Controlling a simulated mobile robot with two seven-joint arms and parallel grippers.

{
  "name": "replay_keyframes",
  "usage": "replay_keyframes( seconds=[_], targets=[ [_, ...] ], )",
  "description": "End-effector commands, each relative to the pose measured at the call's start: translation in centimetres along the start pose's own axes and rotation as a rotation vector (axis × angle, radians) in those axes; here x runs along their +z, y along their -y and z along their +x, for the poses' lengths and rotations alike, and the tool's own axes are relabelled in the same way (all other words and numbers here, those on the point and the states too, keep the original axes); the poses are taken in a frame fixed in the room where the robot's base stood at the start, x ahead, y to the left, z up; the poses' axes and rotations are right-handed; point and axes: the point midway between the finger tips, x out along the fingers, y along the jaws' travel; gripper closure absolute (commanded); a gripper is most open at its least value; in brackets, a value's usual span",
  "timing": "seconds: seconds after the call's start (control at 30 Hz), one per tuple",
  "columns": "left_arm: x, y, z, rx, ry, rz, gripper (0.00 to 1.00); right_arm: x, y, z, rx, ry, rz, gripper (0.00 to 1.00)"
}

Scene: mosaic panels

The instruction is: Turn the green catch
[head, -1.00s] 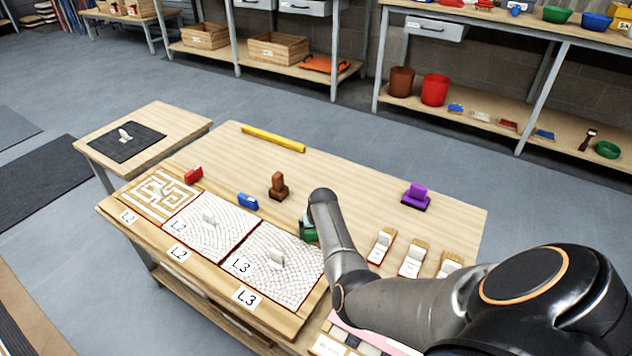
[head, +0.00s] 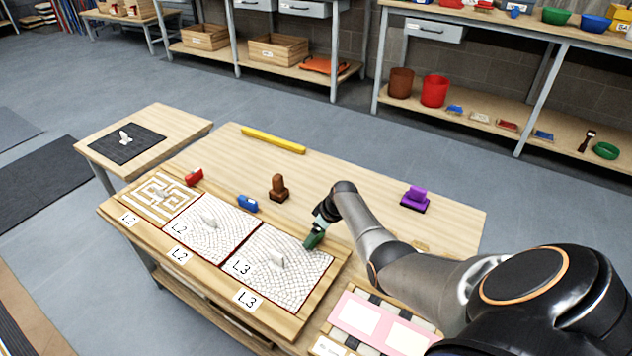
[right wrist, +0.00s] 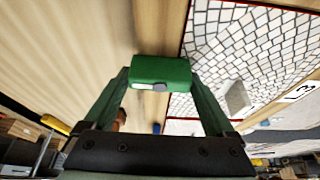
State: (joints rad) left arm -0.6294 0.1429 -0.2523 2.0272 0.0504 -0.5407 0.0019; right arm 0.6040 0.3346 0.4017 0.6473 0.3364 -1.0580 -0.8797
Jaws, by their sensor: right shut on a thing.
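The green catch (right wrist: 161,70) shows as a green block with a pale and grey mark on its near face in the right wrist view. It lies at the edge of the white mosaic panel L3 (head: 290,262). My right gripper (right wrist: 162,84) is shut on it, one green finger on each side. In the head view my right gripper (head: 315,236) reaches down at a tilt to the far right side of panel L3. There the catch and the green fingers are hard to tell apart. My left gripper is not in view.
A blue catch (head: 247,203) sits by panel L2 (head: 228,240) and a red catch (head: 194,177) by panel L1 (head: 146,205). A brown stamp-like block (head: 278,188), a purple block (head: 415,199) and a yellow bar (head: 273,140) stand farther back. A pink tray (head: 342,299) lies at front right.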

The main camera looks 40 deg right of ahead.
Motion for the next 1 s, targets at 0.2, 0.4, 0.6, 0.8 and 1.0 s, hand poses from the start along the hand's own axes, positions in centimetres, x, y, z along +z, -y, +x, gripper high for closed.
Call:
replay_keyframes(
  seconds=[0.2, 0.4, 0.6, 0.8, 1.0],
  targets=[
    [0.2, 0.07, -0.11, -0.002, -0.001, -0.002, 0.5, 0.04, -0.13, -0.03, -0.016, 0.001, -0.044, 0.66],
    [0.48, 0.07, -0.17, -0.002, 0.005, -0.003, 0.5, 0.01, -0.1, -0.05, -0.02, 0.001, -0.054, 0.66],
    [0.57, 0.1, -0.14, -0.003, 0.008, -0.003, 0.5, -0.01, -0.09, -0.06, -0.02, 0.001, -0.054, 0.66],
    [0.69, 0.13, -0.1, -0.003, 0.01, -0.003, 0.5, -0.03, -0.07, -0.06, -0.02, 0.0, -0.054, 0.0],
    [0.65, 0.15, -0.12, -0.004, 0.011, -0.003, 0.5, -0.05, -0.04, -0.12, -0.02, 0.0, -0.053, 0.0]
  ],
)
